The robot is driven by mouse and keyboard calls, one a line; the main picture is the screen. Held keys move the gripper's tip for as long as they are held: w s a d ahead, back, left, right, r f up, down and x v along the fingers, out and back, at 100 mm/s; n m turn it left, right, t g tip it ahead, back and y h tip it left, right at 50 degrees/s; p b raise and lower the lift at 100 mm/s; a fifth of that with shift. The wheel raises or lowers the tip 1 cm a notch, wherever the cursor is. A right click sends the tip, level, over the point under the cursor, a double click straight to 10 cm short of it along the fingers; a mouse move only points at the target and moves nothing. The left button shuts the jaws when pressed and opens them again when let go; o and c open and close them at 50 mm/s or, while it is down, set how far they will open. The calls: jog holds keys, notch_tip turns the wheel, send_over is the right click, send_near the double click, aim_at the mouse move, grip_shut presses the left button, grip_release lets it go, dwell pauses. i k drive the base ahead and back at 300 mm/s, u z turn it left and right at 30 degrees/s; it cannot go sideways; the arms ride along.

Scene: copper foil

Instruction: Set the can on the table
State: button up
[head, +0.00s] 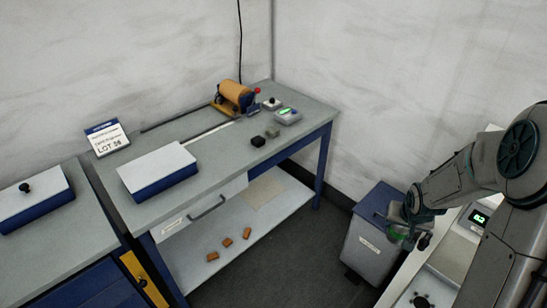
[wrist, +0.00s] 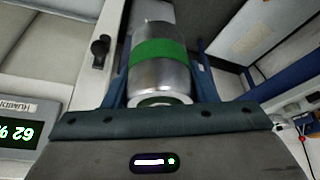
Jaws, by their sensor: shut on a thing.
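A silver can with a green band (wrist: 160,52) is between the blue fingers of my gripper (wrist: 165,62) in the wrist view, and the gripper is shut on it. In the head view my gripper (head: 408,222) is at the right, above and beside the blue-and-grey bin; the can's green band (head: 397,235) shows there, partly hidden by the gripper. The table (head: 222,150) is a grey-topped workbench with blue legs, left of my gripper and across a strip of floor.
The front right of the tabletop is clear. The blue-and-grey bin (head: 371,240) stands between my arm and the table.

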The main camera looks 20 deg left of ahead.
aim_at(236, 138)
jog(key=u, duration=0.7)
jog(key=i, duration=2.5)
jog(key=u, duration=1.45)
